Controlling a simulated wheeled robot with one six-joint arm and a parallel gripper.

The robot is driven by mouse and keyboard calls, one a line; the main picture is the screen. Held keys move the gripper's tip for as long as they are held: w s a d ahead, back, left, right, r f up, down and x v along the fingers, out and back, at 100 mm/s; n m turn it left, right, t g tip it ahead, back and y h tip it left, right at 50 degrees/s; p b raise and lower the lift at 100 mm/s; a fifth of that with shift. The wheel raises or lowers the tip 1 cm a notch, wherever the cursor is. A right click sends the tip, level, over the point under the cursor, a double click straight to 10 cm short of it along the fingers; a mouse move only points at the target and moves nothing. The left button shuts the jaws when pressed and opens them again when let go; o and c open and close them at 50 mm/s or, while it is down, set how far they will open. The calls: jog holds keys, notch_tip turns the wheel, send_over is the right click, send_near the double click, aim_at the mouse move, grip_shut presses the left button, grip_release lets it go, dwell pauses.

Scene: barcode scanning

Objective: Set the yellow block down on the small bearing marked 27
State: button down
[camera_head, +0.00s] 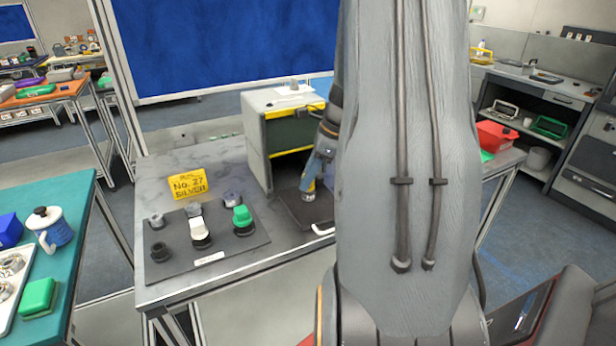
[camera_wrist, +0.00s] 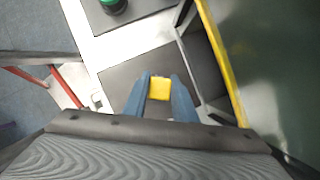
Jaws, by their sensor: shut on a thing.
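My gripper (camera_head: 308,192) is shut on the yellow block (camera_wrist: 159,88), which sits between its blue fingers (camera_wrist: 160,78) in the wrist view. It hangs over a dark pad (camera_head: 296,212) at the cabinet's open front. A yellow sign (camera_head: 188,184) reads "No. 27 SILVER". A dark grey mat (camera_head: 180,262) left of my gripper carries several small round bearings. Individual bearing numbers are too small to read.
A grey and yellow cabinet (camera_head: 255,140) stands at the back of the table, beside my gripper. A white handle (camera_head: 323,230) lies at the pad's front edge. A teal table (camera_head: 75,200) with a jug (camera_head: 52,229) stands at left. My arm hides the table's right part.

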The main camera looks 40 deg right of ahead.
jog(key=shift+f, duration=0.25)
jog(key=c, duration=1)
grip_release()
jog(key=shift+c, duration=0.2)
notch_tip(320, 180, up, 8)
jog(key=p, duration=0.7)
jog(key=shift+f, duration=0.25)
